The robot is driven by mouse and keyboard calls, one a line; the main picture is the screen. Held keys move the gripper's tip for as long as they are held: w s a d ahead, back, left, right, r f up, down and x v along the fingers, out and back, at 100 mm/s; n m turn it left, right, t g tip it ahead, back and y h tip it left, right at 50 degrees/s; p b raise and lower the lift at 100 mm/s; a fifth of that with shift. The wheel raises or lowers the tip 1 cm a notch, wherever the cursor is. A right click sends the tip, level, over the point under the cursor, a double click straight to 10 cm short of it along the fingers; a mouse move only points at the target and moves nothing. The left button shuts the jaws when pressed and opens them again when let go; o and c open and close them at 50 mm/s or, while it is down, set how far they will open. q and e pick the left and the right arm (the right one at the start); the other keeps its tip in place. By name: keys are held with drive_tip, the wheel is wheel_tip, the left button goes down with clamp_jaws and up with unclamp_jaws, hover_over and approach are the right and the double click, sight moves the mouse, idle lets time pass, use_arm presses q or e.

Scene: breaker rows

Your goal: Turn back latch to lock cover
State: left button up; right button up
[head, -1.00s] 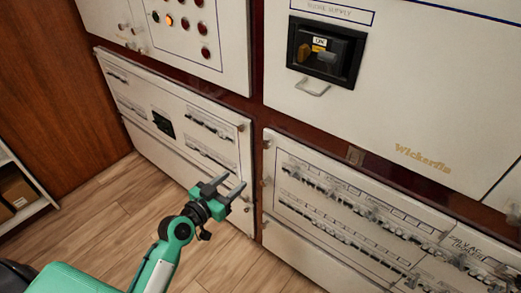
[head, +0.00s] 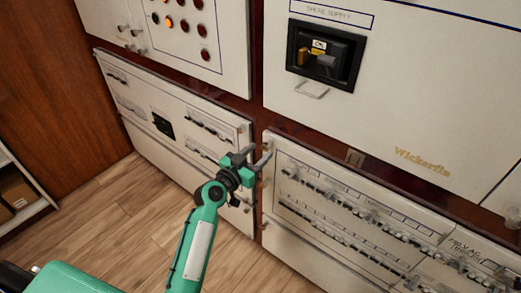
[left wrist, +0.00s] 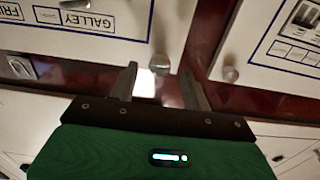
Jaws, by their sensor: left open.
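My left gripper (head: 261,151) is open and empty at the seam between the left breaker cover (head: 185,120) and the right breaker cover (head: 350,205). Small round metal latches sit on the cover edges. In the left wrist view a latch (left wrist: 160,63) on the panel labelled GALLEY shows between my open fingers (left wrist: 160,72), apparently just beyond the tips. Another latch (left wrist: 230,74) is on the neighbouring panel, right of the fingers. In the head view my gripper partly hides the cover edges there. I cannot tell whether it touches a latch. My right gripper is not in view.
A large upper panel with a black recessed switch (head: 325,55) and a metal handle (head: 311,89) is at the upper right. A panel with indicator lights (head: 180,25) is at the upper left. Wooden floor (head: 110,215) lies open below.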

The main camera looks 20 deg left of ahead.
use_arm(q)
drive_tip(key=shift+x, duration=0.85)
drive_tip(key=c, duration=1)
